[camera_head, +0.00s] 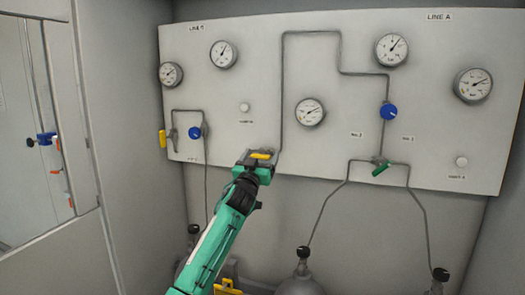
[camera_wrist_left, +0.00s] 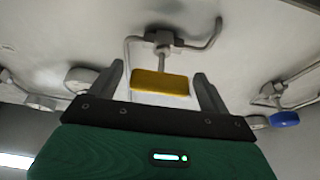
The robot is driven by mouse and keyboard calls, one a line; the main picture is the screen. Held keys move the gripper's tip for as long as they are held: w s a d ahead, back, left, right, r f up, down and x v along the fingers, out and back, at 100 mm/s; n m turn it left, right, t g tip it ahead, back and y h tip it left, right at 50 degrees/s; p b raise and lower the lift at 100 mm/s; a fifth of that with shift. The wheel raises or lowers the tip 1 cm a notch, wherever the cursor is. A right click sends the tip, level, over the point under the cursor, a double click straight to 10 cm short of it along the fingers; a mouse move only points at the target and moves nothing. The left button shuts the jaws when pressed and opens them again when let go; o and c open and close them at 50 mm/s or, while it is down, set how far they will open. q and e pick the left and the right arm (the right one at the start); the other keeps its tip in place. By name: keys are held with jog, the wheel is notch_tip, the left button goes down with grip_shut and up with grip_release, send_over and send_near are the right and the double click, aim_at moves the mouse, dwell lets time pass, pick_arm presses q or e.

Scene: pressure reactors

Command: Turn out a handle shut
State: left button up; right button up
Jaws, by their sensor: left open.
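A yellow handle (camera_head: 262,155) on a short stem sits at the lower edge of the white panel (camera_head: 270,85), at the end of a long grey pipe. My left gripper (camera_head: 257,163) is at this handle, its arm coming up from below. In the left wrist view the gripper (camera_wrist_left: 158,76) is open, with one finger on either side of the yellow handle (camera_wrist_left: 160,84). Gaps show between the handle and both fingers. I cannot read a label by this handle, so I cannot tell if it is the out handle. My right gripper is not in view.
A second yellow handle (camera_head: 163,139) is at the panel's left edge, beside a blue knob (camera_head: 195,133). Another blue knob (camera_head: 389,112) and a green handle (camera_head: 380,168) are on the right. Several gauges dot the panel. A grey vessel (camera_head: 300,286) stands below.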

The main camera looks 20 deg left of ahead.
pick_arm(q)
jog(key=shift+x, duration=0.85)
jog(key=shift+w, duration=0.1)
jog(key=c, duration=1)
